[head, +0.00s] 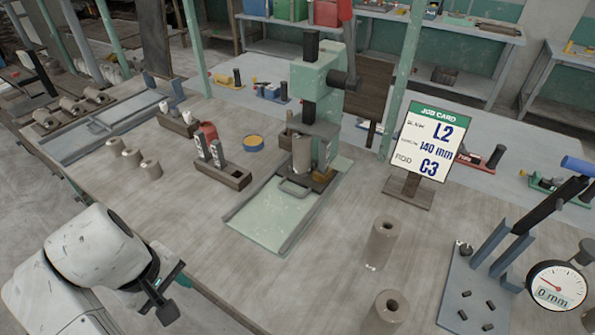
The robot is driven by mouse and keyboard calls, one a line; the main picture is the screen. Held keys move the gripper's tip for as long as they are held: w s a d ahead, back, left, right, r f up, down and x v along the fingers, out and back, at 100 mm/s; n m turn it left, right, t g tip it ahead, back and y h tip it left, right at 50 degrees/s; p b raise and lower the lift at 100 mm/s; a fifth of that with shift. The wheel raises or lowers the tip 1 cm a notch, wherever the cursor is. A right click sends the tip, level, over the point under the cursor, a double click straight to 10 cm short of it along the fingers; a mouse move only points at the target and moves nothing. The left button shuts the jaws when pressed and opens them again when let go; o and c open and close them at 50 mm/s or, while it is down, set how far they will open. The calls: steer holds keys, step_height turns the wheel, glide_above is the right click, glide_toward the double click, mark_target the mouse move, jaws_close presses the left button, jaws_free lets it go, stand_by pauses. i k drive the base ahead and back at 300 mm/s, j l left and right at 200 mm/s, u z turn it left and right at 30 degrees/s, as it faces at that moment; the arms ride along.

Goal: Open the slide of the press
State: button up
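The press (318,95) is a pale green column machine with a dark ram and side lever, standing at the middle back of the bench. Its slide handle (293,187) is a grey loop at the front of the press base. A pale green flat track (268,222) with raised side rails runs from the press toward the front of the bench and is bare. A grey cylinder (301,155) stands under the ram, at the slide's inner end. My gripper (175,296) is at the lower left, well apart from the handle. Its dark fingers look spread, with nothing between them.
A block with two upright labelled pieces (222,172) stands left of the track. A job card (424,140) stands on the right. Two brown hollow cylinders (381,243) and a dial gauge fixture (557,287) occupy the front right. The bench between my gripper and the track is clear.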

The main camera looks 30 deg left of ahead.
mark_target(314, 181)
steer(key=i, duration=1.3)
